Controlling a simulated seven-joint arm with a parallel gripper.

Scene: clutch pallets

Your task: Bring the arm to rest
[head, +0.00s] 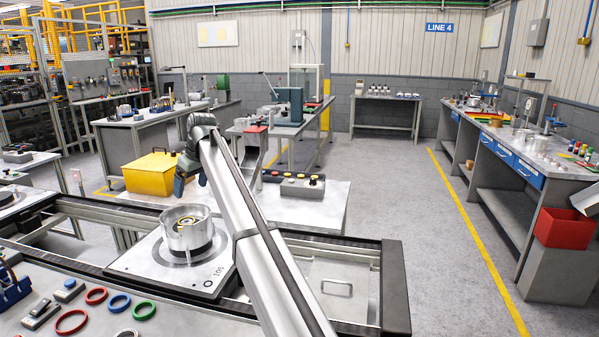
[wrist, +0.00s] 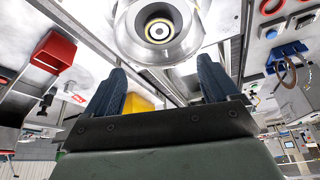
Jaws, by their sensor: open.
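My gripper (head: 190,178) is at the end of my raised arm, near the middle of the head view. In the wrist view its two blue fingers (wrist: 160,85) stand wide apart with nothing between them. My arm hides part of the plate's right side.
A yellow bin (head: 150,176) stands on a table behind my gripper. A button box (head: 294,186) sits to its right. Coloured rings (head: 95,296) lie on the front bench. A red bin (head: 562,229) stands far right. The grey floor aisle at right is clear.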

